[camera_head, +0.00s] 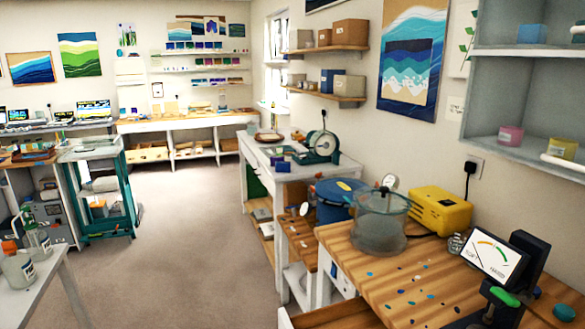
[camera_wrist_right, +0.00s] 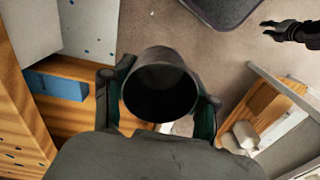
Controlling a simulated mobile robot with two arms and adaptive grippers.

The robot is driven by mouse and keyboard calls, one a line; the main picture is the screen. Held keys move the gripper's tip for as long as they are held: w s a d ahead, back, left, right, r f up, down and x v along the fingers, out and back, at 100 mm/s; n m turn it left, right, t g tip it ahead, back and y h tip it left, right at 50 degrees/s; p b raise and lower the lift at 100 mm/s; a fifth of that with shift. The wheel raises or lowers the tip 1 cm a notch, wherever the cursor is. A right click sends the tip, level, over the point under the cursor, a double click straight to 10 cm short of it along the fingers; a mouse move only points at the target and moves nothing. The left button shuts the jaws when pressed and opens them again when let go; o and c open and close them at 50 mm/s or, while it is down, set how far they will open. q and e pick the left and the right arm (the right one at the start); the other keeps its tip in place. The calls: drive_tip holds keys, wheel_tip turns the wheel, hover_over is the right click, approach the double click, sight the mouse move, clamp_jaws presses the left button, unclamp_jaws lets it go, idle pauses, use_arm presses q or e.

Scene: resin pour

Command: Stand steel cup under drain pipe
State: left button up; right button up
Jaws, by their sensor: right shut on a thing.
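A dark grey steel cup (camera_wrist_right: 160,85) is in the middle of the right wrist view, its round mouth facing the camera and its inside dark. My right gripper (camera_wrist_right: 161,92) has a finger on each side of the cup and is shut on it. My left gripper (camera_wrist_right: 266,30) shows at the upper right of the right wrist view, with its fingertips apart and nothing seen between them. It is well away from the cup. I cannot make out a drain pipe in either view. Neither gripper can be made out in the head view.
A wooden workbench (camera_head: 400,285) at the right bears a clear pot (camera_head: 380,222), a yellow box (camera_head: 440,210) and a gauge (camera_head: 494,256). A blue drum (camera_head: 338,198) stands behind it. A teal trolley (camera_head: 104,190) stands left. The floor (camera_head: 190,225) between is clear.

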drive_tip(key=w+r, duration=0.1)
drive_tip(key=w+r+m, duration=0.1)
drive_tip(key=shift+w+d+r, duration=0.25)
drive_tip(key=shift+w+d, duration=0.05)
drive_tip(key=shift+d, duration=0.1)
wheel_tip(320, 180, up, 7)
drive_tip(key=d+m, duration=0.2)
drive_tip(key=shift+w+m, duration=0.3)
drive_tip(key=shift+w, duration=0.1)
